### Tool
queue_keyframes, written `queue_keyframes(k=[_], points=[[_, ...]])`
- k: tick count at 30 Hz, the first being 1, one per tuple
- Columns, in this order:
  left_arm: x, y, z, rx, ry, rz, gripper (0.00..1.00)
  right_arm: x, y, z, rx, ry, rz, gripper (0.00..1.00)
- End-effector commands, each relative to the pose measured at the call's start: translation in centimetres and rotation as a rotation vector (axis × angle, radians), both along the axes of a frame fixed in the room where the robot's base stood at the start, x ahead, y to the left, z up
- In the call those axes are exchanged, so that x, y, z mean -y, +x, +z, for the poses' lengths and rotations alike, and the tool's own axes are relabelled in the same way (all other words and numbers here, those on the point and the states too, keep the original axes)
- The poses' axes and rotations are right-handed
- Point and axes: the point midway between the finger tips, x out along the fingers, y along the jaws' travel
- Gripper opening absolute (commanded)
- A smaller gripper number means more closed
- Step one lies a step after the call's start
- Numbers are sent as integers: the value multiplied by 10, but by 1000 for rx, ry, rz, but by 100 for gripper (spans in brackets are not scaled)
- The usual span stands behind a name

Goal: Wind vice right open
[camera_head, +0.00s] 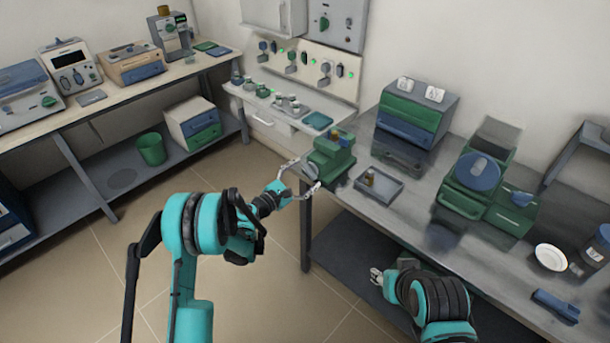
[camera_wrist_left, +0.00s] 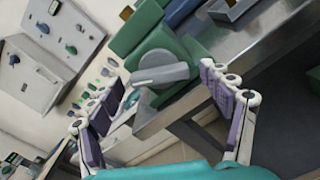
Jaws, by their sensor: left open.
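A green vice (camera_head: 331,158) stands at the left end of the grey workbench. In the left wrist view its green body (camera_wrist_left: 165,48) carries a grey handle (camera_wrist_left: 160,75) on the face toward me. My left gripper (camera_head: 307,175) is open in front of that face, its two fingers spread to either side of the handle. The fingers (camera_wrist_left: 140,95) appear apart from the handle and hold nothing. My right gripper (camera_head: 376,275) is low by the bench's front edge, away from the vice. It is too small to tell its opening.
A grey tray (camera_head: 378,187) with a small brown item lies right of the vice. A green and blue drawer unit (camera_head: 418,110) and a green machine with a blue round lid (camera_head: 478,172) stand farther right. A shelf with small jars (camera_head: 262,92) is behind.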

Motion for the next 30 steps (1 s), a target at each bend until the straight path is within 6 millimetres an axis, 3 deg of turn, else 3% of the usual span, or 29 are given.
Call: queue_keyframes(k=[5, 19, 30], points=[[-9, -9, 0, 0, 0, 2, 79, 0, 0, 0, 0, 0, 0, 40], [-71, -78, 0, 0, 0, 2, 79, 0, 0, 0, 0, 0, 0, 40], [-80, -90, 0, 0, 0, 0, 79, 0, 0, 0, 0, 0, 0, 40]])
